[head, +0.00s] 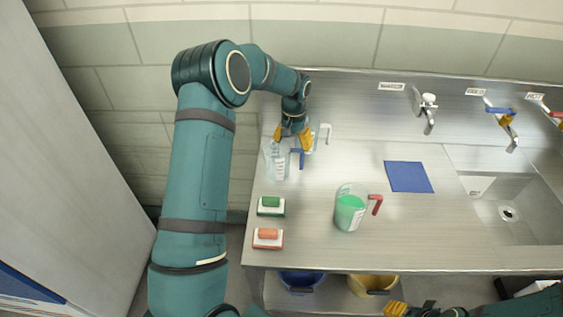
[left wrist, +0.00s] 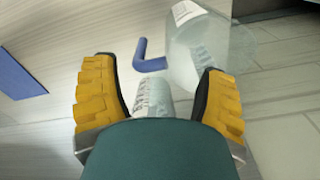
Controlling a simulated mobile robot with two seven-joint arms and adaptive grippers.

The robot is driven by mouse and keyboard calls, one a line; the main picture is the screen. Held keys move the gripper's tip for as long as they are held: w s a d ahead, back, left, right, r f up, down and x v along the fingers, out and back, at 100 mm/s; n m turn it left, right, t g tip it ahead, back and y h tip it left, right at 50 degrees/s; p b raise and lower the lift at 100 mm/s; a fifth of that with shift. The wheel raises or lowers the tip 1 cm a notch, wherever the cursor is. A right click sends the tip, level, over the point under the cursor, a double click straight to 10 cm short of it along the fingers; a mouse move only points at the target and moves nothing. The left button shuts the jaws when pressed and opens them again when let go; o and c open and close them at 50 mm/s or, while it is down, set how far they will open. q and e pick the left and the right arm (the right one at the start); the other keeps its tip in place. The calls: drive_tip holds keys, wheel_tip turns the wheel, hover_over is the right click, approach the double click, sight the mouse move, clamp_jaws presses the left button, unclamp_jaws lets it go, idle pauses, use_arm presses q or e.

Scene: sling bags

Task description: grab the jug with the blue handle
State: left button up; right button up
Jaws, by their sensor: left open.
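The clear jug (head: 276,162) with the blue handle (head: 298,157) stands near the left edge of the steel counter, handle to the right. It also shows in the left wrist view (left wrist: 208,48), with its blue handle (left wrist: 148,60) ahead of my fingers. My left gripper (head: 292,137) is open, just behind and above this jug; the wrist view shows its yellow fingers (left wrist: 160,95) spread, not closed on the handle. A clear, marked surface shows between them, partly hidden by the gripper. My right gripper (head: 412,308) shows only partly at the bottom edge; its jaws are unclear.
A clear jug with a white handle (head: 325,132) stands close behind my left gripper. A red-handled jug (head: 350,212) holds green liquid.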

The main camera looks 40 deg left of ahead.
sight(284, 161)
use_arm(q)
wheel_tip(284, 161, down, 5)
drive_tip(key=shift+s+d, duration=0.15)
clamp_jaws()
idle(0.4)
